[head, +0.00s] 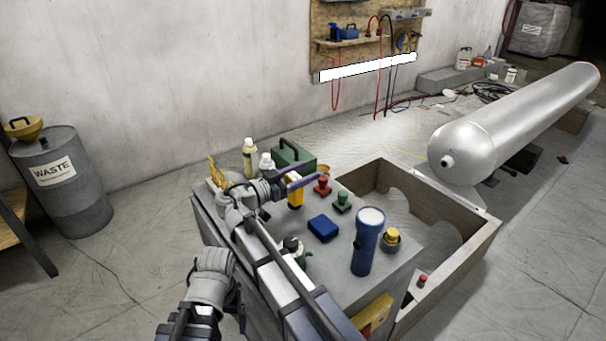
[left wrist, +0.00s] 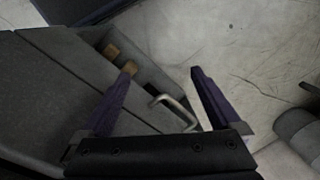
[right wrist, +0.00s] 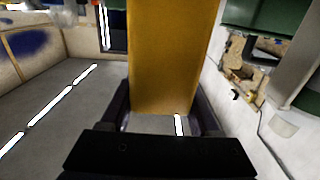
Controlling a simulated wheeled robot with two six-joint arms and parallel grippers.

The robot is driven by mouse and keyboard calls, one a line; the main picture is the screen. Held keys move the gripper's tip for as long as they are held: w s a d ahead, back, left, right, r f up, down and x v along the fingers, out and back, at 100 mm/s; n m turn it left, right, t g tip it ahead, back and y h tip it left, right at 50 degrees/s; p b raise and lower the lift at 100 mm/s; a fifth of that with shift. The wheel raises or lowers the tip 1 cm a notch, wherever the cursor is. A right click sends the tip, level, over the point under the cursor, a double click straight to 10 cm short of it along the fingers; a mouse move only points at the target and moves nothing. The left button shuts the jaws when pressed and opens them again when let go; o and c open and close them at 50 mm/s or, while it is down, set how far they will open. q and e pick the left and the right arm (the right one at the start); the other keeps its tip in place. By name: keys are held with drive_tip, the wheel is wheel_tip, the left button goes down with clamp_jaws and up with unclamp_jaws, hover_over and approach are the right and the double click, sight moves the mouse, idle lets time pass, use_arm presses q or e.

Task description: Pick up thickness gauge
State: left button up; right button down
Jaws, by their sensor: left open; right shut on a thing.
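The yellow thickness gauge (head: 296,196) is between the fingers of my right gripper (head: 298,183), above the back of the grey cart top. In the right wrist view, the yellow body (right wrist: 172,50) fills the space between the fingers, which are shut on it. Its face and far end are hidden or cut off there. My left gripper (left wrist: 162,70) is open and empty in the left wrist view, over the side of a grey cart with a metal handle (left wrist: 176,108). In the head view, its fingers are hard to make out at the lower left.
The cart top (head: 300,225) bears a blue flashlight (head: 367,245), a blue box (head: 324,228), red and green knobs, bottles and a green case (head: 292,158). A wooden-walled bin (head: 455,262) adjoins it. A waste drum (head: 62,185) stands left, with open floor between.

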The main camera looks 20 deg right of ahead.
wheel_tip(320, 180, up, 8)
drive_tip(key=p, duration=0.6)
drive_tip(key=shift+p, duration=0.4)
